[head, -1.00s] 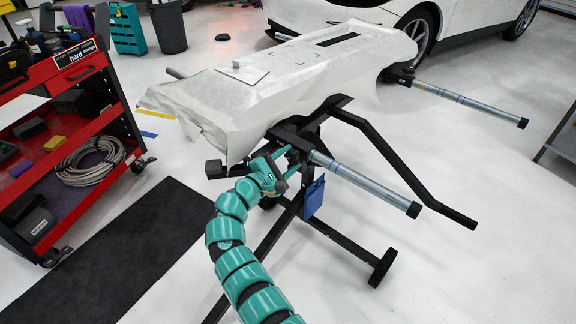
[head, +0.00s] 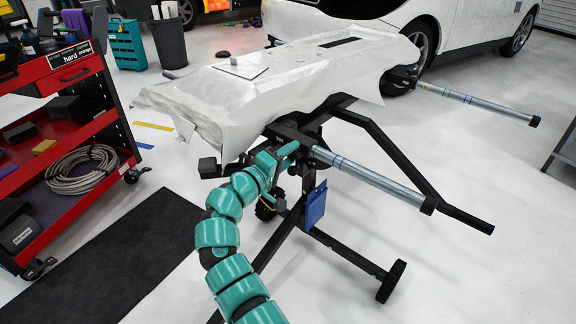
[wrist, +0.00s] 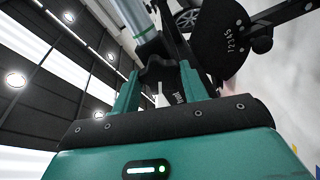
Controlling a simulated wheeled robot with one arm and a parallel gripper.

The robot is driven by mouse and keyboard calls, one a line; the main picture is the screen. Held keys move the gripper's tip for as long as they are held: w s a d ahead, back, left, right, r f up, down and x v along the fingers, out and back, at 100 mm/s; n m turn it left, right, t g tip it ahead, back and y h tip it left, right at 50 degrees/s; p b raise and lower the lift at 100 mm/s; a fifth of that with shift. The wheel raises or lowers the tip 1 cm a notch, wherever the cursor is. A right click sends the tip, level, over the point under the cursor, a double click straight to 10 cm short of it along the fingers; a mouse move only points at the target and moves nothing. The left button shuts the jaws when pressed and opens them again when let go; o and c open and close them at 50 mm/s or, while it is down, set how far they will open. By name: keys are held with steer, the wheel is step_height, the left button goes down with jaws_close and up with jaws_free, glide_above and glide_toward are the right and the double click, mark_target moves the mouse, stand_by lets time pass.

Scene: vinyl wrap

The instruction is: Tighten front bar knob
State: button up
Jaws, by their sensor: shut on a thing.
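The front bar (head: 370,176) is a silver tube with blue marks and a black end cap, reaching out to the right from the dark stand. In the wrist view the bar (wrist: 133,18) rises above the fingers. The black front bar knob (wrist: 158,70) sits between the two teal fingers under the bar clamp. My gripper (wrist: 158,88) is shut on this knob. In the head view my gripper (head: 288,152) is at the bar's inner end, below the white-wrapped panel (head: 205,95). The knob is hidden there by my fingers.
A dark disc with numbers (wrist: 222,40) is close right of the fingers in the wrist view. A blue tag (head: 316,203) hangs from the stand, near its black legs (head: 345,250). A red tool cart (head: 85,120) stands left. White floor is clear at the right.

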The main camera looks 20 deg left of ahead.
steer(key=m+b, duration=0.4)
steer(key=shift+f+m+b, duration=0.25)
steer(key=shift+m+b, duration=0.05)
steer(key=m+b, duration=0.3)
steer(key=shift+m+b, duration=0.3)
steer(key=shift+b, duration=0.05)
steer(key=m+b, duration=0.4)
steer(key=m, duration=0.1)
steer(key=shift+r+m+b, duration=0.15)
steer(key=shift+m+b, duration=0.7)
steer(key=shift+m, duration=0.35)
steer(key=o, duration=1)
steer(key=shift+r, duration=0.1)
